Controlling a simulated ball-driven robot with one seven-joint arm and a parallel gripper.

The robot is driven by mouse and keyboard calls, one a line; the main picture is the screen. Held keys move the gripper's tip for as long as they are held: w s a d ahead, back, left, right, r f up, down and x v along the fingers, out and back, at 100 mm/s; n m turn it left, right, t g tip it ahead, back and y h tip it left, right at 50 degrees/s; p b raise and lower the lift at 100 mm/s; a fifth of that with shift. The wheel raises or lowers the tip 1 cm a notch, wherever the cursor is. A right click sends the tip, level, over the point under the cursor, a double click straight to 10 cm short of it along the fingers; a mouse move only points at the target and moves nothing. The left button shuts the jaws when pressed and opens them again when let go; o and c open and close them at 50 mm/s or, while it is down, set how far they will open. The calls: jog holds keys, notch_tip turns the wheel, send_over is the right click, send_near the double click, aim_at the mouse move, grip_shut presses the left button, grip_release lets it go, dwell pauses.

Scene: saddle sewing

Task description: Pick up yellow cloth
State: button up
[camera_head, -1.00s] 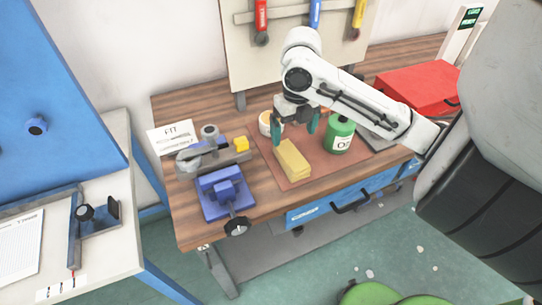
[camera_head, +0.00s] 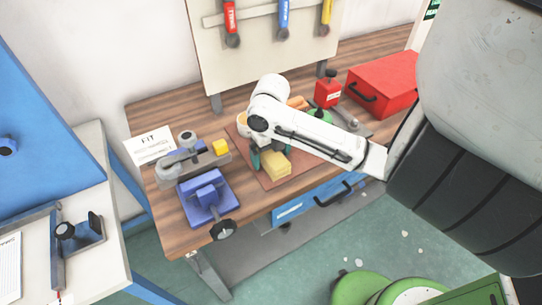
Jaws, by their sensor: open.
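The yellow cloth (camera_head: 275,166) is a folded block lying on a reddish-brown mat (camera_head: 284,180) on the wooden workbench. My gripper (camera_head: 268,157), with dark teal fingers, is open and low at the cloth, with a finger showing on its left side. My white arm reaches in from the right and hides much of the gripper and the far part of the cloth. I cannot tell whether the fingers touch the cloth.
A blue vise (camera_head: 207,195) and a grey tool with a yellow block (camera_head: 221,147) stand left of the mat. A green bottle (camera_head: 320,116) is partly hidden behind my arm. A red can (camera_head: 327,92) and red toolbox (camera_head: 384,84) stand at the back right.

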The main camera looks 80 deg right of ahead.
jog(key=c, duration=1)
jog(key=shift+r, duration=0.15)
jog(key=shift+c, duration=0.2)
jog(key=shift+r, duration=0.2)
notch_tip(320, 180, up, 2)
jog(key=shift+r, duration=0.1)
jog(key=s+r, duration=0.1)
jog(key=r, duration=0.1)
jog(key=s+a+r, duration=0.1)
jog(key=s+r, duration=0.3)
jog(key=shift+a+r+b, duration=0.2)
jog(key=shift+a+b, duration=0.2)
jog(key=s+a+r+p, duration=0.3)
jog(key=s+p, duration=0.3)
jog(key=s, duration=0.2)
jog(key=shift+a+r+p, duration=0.2)
jog(key=shift+r+p, duration=0.15)
jog(key=shift+p, duration=0.05)
